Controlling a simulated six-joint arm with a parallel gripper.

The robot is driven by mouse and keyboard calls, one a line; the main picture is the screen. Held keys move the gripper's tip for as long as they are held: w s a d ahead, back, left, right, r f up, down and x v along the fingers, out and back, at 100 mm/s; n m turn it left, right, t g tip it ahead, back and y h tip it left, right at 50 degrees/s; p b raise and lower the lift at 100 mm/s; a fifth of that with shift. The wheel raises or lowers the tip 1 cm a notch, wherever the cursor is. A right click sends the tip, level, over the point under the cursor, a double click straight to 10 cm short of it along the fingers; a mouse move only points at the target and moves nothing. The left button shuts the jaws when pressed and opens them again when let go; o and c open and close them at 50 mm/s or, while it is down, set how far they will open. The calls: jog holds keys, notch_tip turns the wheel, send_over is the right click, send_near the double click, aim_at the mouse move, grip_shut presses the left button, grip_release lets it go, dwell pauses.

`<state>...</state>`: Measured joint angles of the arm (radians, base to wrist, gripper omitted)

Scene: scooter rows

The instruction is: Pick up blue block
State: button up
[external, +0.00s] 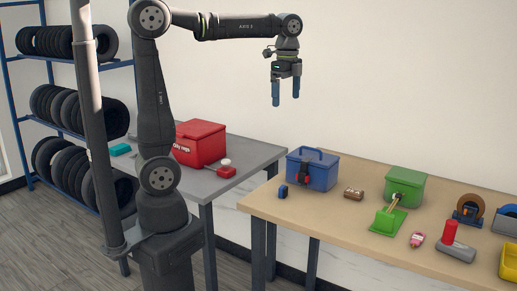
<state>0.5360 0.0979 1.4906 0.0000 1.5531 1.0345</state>
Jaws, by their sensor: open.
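A small blue block (283,191) lies on the wooden table (330,229), near its left end and just left of a blue box. My gripper (286,98) is high above the table, pointing down. Its two blue-tipped fingers are apart with nothing between them. The block is well below the fingertips and is not touched.
The blue box (322,175) with a handle stands beside the block. A brown item (353,193), a green box (405,187), a green dustpan (388,221) and a tape roll (470,207) lie rightward. A grey table (213,183) holds a red box (207,144).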

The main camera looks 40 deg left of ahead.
jog(key=c, duration=0.8)
notch_tip(320, 180, down, 9)
jog(key=a+n+h, duration=0.3)
jog(key=n, duration=1.5)
jog(key=n+h, duration=0.1)
jog(key=n, duration=1.9)
send_over(283, 187)
jog(key=a, duration=0.2)
jog(key=shift+t, duration=0.4)
jog(key=f, duration=1.7)
jog(key=shift+s+a+f, duration=0.1)
jog(key=shift+s+a, duration=0.1)
jog(key=shift+s, duration=0.05)
jog(key=shift+x, duration=3.35)
